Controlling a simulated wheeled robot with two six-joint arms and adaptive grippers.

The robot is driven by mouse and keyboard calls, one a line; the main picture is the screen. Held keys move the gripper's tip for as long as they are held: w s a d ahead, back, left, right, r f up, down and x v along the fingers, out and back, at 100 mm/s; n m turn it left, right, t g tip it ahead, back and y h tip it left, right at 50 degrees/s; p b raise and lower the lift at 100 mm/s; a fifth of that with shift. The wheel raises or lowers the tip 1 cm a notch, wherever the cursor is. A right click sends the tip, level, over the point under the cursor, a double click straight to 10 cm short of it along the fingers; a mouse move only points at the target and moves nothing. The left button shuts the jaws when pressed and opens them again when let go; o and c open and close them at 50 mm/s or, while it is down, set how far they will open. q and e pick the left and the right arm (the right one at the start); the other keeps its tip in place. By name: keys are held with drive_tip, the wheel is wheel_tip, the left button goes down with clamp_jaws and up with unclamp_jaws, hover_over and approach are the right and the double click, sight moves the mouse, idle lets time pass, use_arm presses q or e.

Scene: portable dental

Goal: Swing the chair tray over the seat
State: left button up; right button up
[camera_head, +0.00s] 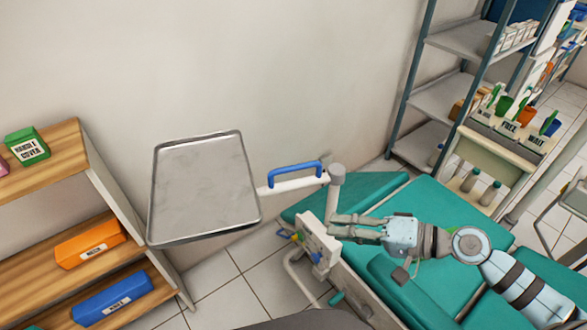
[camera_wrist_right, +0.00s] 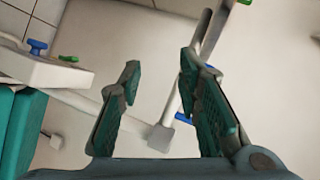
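The chair tray (camera_head: 205,185) is a flat grey metal tray with a raised rim, out to the left of the chair in the head view. A white arm with a blue handle (camera_head: 295,170) joins it to a grey post (camera_head: 336,185) beside the teal chair (camera_head: 440,215). My right gripper (camera_head: 332,225) is by the post's lower part, fingers pointing left, below the handle in the picture. In the right wrist view its fingers (camera_wrist_right: 158,75) are apart with nothing gripped. The blue handle (camera_wrist_right: 181,118) shows there partly behind a finger. My left gripper is out of view.
A wooden shelf (camera_head: 70,150) with orange and blue boxes stands left of the tray. A metal rack (camera_head: 440,100) and a cart with bins (camera_head: 510,135) stand beyond the chair. A white panel with knobs (camera_head: 318,245) is close below my right fingers. Tiled floor lies below the tray.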

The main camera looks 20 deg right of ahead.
drive_tip(key=w+d+r+m+t, duration=0.3)
drive_tip(key=w+r+m, duration=0.2)
drive_tip(key=r, duration=0.3)
drive_tip(key=b, duration=0.2)
approach(294, 169)
drive_tip(key=w+a, duration=0.1)
drive_tip(key=w, duration=0.2)
drive_tip(key=shift+y, duration=0.3)
drive_tip(key=x, duration=0.2)
drive_tip(key=b+x, duration=0.1)
drive_tip(key=x, duration=0.2)
drive_tip(key=f+x, duration=0.1)
drive_tip(key=x, duration=0.1)
drive_tip(key=shift+s+a+f, duration=0.1)
drive_tip(key=shift+a, duration=0.3)
drive_tip(key=shift+c, duration=0.6)
drive_tip(key=shift+g, duration=0.3)
clamp_jaws()
